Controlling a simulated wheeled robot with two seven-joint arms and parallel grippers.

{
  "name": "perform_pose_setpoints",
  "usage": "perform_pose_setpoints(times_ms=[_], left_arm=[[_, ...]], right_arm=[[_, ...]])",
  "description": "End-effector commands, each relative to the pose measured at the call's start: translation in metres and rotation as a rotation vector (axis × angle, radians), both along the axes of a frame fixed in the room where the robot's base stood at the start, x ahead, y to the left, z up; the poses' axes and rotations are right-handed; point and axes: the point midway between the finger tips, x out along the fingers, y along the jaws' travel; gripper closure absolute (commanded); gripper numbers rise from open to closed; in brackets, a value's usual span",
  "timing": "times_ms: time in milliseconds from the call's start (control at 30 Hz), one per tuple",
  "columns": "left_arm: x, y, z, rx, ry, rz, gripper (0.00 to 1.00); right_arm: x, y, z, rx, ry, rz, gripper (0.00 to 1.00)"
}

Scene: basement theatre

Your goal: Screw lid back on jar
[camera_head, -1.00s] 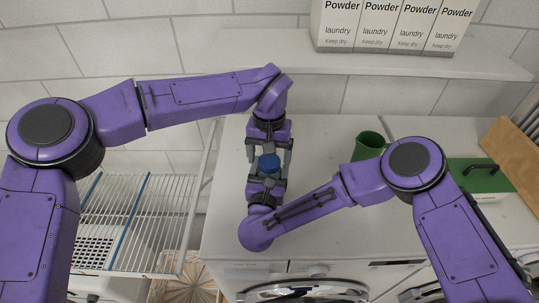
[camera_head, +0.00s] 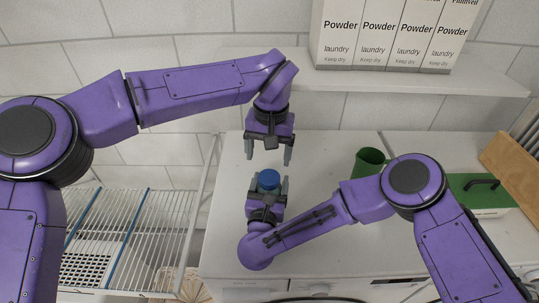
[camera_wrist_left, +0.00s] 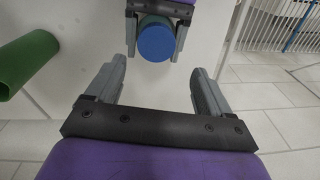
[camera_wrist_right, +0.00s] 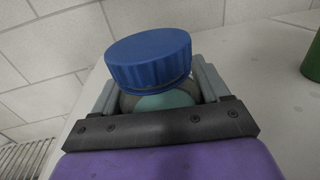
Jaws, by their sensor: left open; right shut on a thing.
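The blue lid (camera_head: 268,179) sits on top of the jar, above the white worktop in the head view. In the right wrist view the lid (camera_wrist_right: 149,59) rests on the jar (camera_wrist_right: 160,100), a clear vessel with teal contents. I cannot tell how tightly it is seated. My right gripper (camera_head: 268,188) is shut on the jar's sides below the lid. My left gripper (camera_head: 268,156) is open and empty, apart from the lid on its far side. The left wrist view shows the lid (camera_wrist_left: 156,40) beyond my left gripper's open fingers (camera_wrist_left: 155,85).
A green cup (camera_head: 370,160) stands to the right on the worktop (camera_head: 322,165). A green box with a black handle (camera_head: 480,190) is farther right. Powder boxes (camera_head: 385,40) line the shelf (camera_head: 300,75) above. A wire drying rack (camera_head: 110,225) is at left.

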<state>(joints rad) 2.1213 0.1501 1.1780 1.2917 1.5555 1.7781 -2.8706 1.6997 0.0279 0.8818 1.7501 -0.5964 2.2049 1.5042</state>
Motion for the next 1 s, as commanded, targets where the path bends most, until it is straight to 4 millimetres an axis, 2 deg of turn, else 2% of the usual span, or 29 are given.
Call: perform_pose_setpoints(times_ms=[33, 400, 933, 967, 1000], left_arm=[[0.000, 0.001, 0.007, 0.017, -0.021, 0.101, 0.19], [0.000, 0.004, 0.017, -0.044, -0.084, 1.317, 0.19], [-0.001, 0.004, 0.014, -0.109, -0.118, 3.084, 0.19], [-0.001, 0.003, 0.014, 0.102, 0.115, -3.091, 0.19], [-0.002, 0.003, 0.013, 0.089, 0.105, -2.961, 0.19]], right_arm=[[0.000, 0.000, -0.001, -0.001, 0.001, 0.000, 1.00], [0.000, 0.000, -0.001, -0.001, 0.001, 0.000, 1.00], [0.000, 0.000, -0.001, -0.001, 0.001, 0.000, 1.00], [0.000, 0.000, -0.001, -0.001, 0.001, 0.000, 1.00], [0.000, 0.000, -0.001, -0.001, 0.001, 0.000, 1.00]])
